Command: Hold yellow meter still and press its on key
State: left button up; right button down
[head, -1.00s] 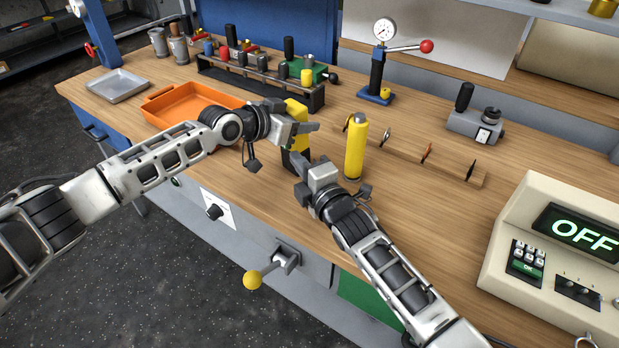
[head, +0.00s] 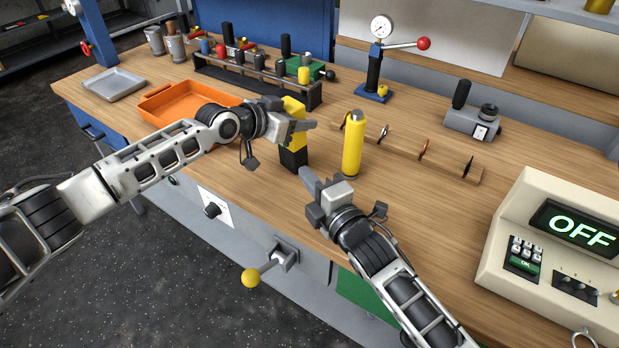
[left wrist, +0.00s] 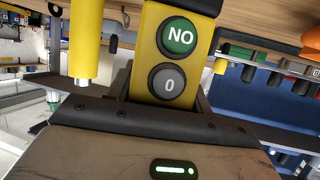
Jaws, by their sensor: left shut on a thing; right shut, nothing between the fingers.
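The yellow meter (head: 293,107), a yellow block with a black lower part, stands upright on the bench near its front edge. My left gripper (head: 302,125) is shut on it from the left. In the left wrist view the meter (left wrist: 153,20) shows a green key (left wrist: 178,37), lettered ON but seen upside down, above a grey 0 key (left wrist: 168,81). The left gripper's fingers (left wrist: 155,110) lie across the lower part of that view. My right gripper (head: 309,178) is shut and empty, in front of the meter's base and apart from the keys.
A yellow cylinder (head: 352,147) stands close right of the meter. Behind it is a wooden strip with clips (head: 400,147). An orange tray (head: 185,101) lies left. A beige console (head: 515,222) showing OFF stands right. The bench's middle right is clear.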

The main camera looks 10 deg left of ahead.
pick_arm(q)
jog(key=shift+f, duration=0.3)
